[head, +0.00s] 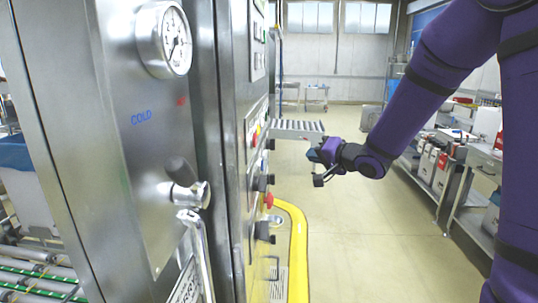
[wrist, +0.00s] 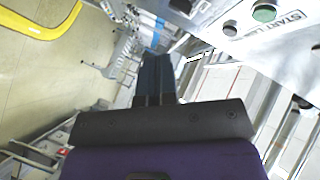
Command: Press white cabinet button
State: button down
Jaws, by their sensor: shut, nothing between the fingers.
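The steel cabinet (head: 232,110) stands on the left of the head view. Its narrow side panel, seen at a steep angle, carries several knobs and buttons, including a red one (head: 268,200). No white button can be made out there. I cannot tell if that is the white one. My gripper (head: 316,158) is shut and empty, to the right of the cabinet and apart from it; its fingers (wrist: 155,60) also show in the wrist view.
A pressure gauge (head: 174,40) and a lever are on the near panel. Loaded shelves (head: 440,170) stand right; the floor between is clear.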

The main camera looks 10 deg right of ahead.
aim_at(265, 155)
jog(key=shift+s+a, duration=0.1)
jog(key=shift+s, duration=0.1)
jog(key=w+a, duration=0.2)
jog(key=a, duration=0.5)
jog(key=shift+w, duration=0.3)
dwell(1.6)
jog(key=shift+a, duration=0.15)
jog(key=shift+w+a, duration=0.65)
jog(key=shift+a, duration=0.35)
jog(key=shift+w+a, duration=0.1)
jog(key=shift+a, duration=0.3)
dwell(0.7)
jog(key=shift+d, duration=0.2)
jog(key=shift+s+d, duration=0.2)
jog(key=shift+d, duration=0.35)
